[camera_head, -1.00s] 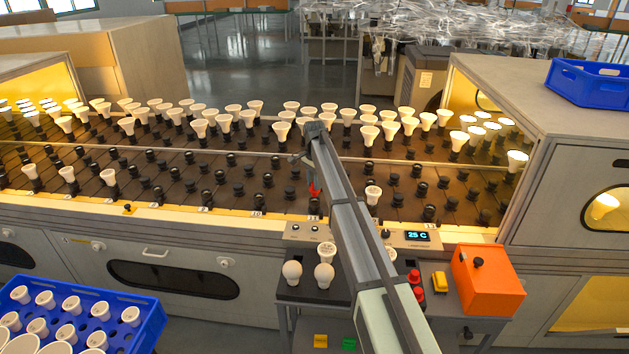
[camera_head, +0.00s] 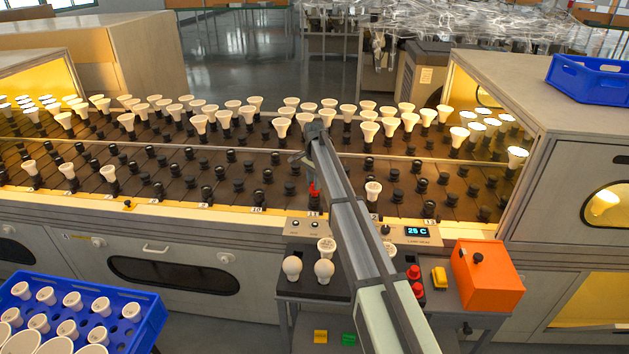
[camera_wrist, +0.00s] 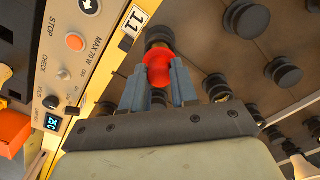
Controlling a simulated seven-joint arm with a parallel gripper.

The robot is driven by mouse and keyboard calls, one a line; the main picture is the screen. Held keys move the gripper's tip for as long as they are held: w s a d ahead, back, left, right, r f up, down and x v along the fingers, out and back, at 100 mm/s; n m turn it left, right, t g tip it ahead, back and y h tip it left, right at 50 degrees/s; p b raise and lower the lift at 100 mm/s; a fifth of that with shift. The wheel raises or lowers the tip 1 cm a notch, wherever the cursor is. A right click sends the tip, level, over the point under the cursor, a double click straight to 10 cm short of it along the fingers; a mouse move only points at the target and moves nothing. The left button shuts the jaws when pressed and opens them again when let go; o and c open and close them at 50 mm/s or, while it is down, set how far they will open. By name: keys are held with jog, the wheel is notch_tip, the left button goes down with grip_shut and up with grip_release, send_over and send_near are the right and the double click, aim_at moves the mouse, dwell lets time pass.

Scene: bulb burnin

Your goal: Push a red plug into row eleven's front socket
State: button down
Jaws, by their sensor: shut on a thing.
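My gripper (camera_head: 313,186) is shut on a red plug (camera_wrist: 160,66), held between its two grey-blue fingers in the wrist view. In the head view the red plug (camera_head: 314,193) shows above the front socket (camera_head: 314,204) at the row tag 11 (camera_head: 314,213). In the wrist view the dark front socket (camera_wrist: 157,37) shows just beyond the plug, close to the tag 11 (camera_wrist: 135,20). The plug hides part of it, and I cannot tell whether the plug is seated. Two spare red plugs (camera_head: 414,272) stand at the right of the small bench.
White bulbs (camera_head: 325,270) sit on the bench. An orange box (camera_head: 486,279) and a yellow block (camera_head: 439,277) are at its right. A blue crate (camera_head: 150,321) of bulbs is lower left.

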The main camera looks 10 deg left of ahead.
jog(key=shift+f, duration=1.05)
jog(key=c, duration=0.8)
grip_release()
jog(key=shift+r, duration=0.1)
notch_tip(320, 180, up, 14)
jog(key=shift+f, duration=0.2)
